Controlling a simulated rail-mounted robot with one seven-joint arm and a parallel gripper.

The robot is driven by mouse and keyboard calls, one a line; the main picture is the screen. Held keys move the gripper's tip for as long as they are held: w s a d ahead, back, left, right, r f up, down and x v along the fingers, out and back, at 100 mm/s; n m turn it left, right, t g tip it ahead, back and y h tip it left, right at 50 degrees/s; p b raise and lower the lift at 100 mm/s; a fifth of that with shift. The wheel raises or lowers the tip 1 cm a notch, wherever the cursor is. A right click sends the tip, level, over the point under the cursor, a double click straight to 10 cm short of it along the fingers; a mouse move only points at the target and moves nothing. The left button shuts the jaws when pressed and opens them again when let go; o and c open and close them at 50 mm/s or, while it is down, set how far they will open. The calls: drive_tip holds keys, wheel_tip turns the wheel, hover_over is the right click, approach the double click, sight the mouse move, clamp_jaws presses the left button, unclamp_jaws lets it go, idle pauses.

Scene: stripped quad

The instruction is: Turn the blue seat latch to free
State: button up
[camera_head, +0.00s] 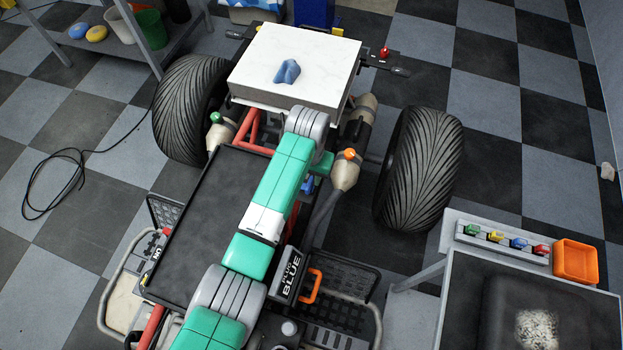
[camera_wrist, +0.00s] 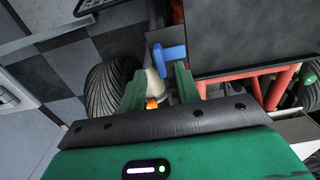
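The blue seat latch (camera_wrist: 172,53) shows in the wrist view as a short blue handle at the edge of a dark panel. It lies just past the tips of my gripper (camera_wrist: 161,72). The two green fingers stand apart with a gap between them, and nothing is clearly held. The latch overlaps the right fingertip in the picture; I cannot tell whether they touch. In the head view my gripper (camera_head: 320,167) points down beside the red frame, and a bit of the blue latch (camera_head: 307,185) shows below it, mostly hidden by my arm.
An orange knob (camera_head: 349,154) sits on a beige canister close to my gripper. A white box (camera_head: 293,63) with a blue lump on top stands behind. A black panel (camera_head: 210,225) lies left of my arm, a tyre (camera_head: 420,168) right. A side table (camera_head: 455,275) holds an orange bin (camera_head: 577,261).

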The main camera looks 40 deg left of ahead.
sight(309, 183)
wheel_tip(309, 183, down, 4)
drive_tip(key=shift+w+f+b, duration=0.1)
drive_tip(key=shift+f+b, duration=0.15)
drive_tip(key=shift+b, duration=0.35)
drive_tip(key=shift+c, duration=0.2)
clamp_jaws()
